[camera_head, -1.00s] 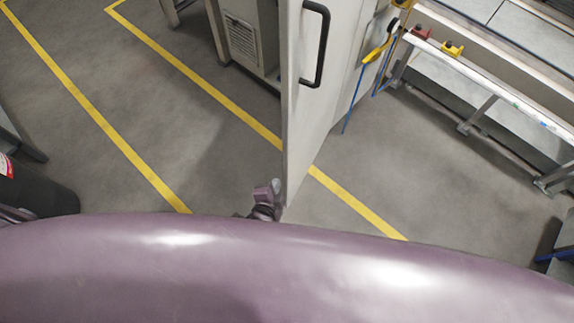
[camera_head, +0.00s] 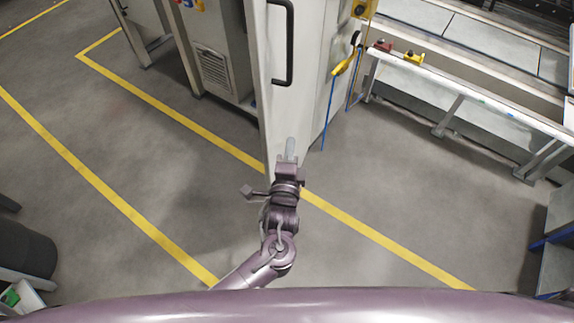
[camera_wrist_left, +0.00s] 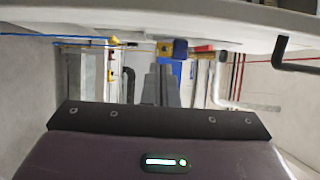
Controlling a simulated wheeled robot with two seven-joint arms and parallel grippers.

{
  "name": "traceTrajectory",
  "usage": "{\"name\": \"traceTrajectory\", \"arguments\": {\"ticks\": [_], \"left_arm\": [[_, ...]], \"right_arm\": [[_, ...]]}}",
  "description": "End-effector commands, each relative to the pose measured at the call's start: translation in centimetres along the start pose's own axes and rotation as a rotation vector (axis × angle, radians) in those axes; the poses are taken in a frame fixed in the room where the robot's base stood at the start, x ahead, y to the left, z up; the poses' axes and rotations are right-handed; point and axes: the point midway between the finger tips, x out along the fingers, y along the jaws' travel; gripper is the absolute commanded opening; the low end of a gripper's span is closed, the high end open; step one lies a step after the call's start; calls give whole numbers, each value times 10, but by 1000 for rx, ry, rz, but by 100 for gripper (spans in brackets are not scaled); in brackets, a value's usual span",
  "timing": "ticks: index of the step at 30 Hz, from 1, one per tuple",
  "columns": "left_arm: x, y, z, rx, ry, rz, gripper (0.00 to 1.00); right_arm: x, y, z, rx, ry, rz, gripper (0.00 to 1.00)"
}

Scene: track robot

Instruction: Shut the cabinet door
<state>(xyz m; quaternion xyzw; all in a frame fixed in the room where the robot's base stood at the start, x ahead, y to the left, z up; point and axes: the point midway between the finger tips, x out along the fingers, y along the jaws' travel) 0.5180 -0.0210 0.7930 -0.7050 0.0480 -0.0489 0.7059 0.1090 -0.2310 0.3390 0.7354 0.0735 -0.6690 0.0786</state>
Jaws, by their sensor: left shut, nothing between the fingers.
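The cabinet door (camera_head: 277,110) is a tall pale panel with a black bar handle (camera_head: 290,45). It stands swung out toward me in the head view. My left gripper (camera_head: 290,150) is shut and empty, its fingers pointing at the lower part of the door. I cannot tell whether they touch it. In the left wrist view the shut fingers (camera_wrist_left: 161,85) are in the middle, with a pale panel (camera_wrist_left: 200,14) across the top and the handle (camera_wrist_left: 288,55) at upper right. My right gripper is not in view.
A grey machine with a vent (camera_head: 213,70) stands left of the door. A white rail bench (camera_head: 450,95) runs along the right. Yellow floor lines (camera_head: 120,200) cross open grey floor. A dark bin (camera_head: 25,250) is at lower left.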

Motion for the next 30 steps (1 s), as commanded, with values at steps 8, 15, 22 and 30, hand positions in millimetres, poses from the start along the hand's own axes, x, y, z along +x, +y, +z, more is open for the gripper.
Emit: {"name": "traceTrajectory", "arguments": {"ticks": [8,15,22,30], "left_arm": [[7,0,34,0,1,1,0],[8,0,39,-2,1,1,0],[8,0,40,-1,2,1,0],[12,0,65,5,43,0,0]], "right_arm": [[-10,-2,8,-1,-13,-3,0],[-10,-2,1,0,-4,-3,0],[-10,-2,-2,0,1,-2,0],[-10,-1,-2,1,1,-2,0]]}}
